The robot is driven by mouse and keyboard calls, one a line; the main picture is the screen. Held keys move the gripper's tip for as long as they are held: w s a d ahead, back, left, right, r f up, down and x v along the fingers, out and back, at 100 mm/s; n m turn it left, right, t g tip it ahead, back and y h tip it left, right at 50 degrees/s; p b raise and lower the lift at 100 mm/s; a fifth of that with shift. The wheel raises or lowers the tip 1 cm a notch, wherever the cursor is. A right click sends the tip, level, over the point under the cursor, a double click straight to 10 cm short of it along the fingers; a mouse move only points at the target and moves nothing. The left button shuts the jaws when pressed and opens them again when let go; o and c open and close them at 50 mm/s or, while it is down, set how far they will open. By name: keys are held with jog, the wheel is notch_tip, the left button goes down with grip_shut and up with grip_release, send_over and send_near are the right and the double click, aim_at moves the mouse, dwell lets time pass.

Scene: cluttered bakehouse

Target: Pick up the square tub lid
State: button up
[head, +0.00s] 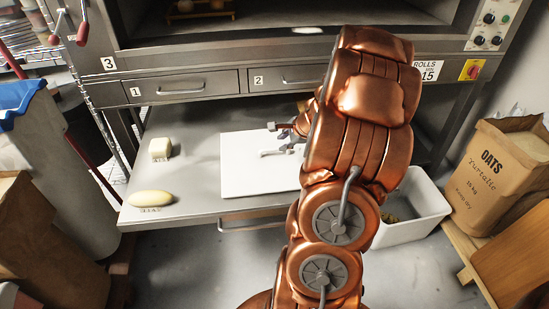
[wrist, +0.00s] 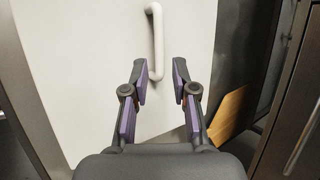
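The square tub lid (head: 240,178) is white and flat, with a raised white bar handle (head: 276,153). It lies on the metal shelf below the drawers, its right part hidden by my arm in the head view. My gripper (head: 285,137) is over the lid near the handle. In the wrist view the lid (wrist: 80,60) fills much of the picture. My gripper (wrist: 161,72) is open there, and the near end of the handle (wrist: 157,40) shows between the fingertips, with the rest beyond them. The fingers hold nothing; I cannot tell their height above the lid.
A pale block (head: 160,148) and a yellow oval piece (head: 150,198) lie left on the metal shelf (head: 195,190). A white open tub (head: 420,218) stands on the floor at right, near an oats sack (head: 495,175).

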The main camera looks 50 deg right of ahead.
aim_at(275, 149)
jog(key=shift+b+x, duration=0.6)
jog(key=shift+x, duration=3)
jog(key=shift+s, duration=0.1)
grip_shut()
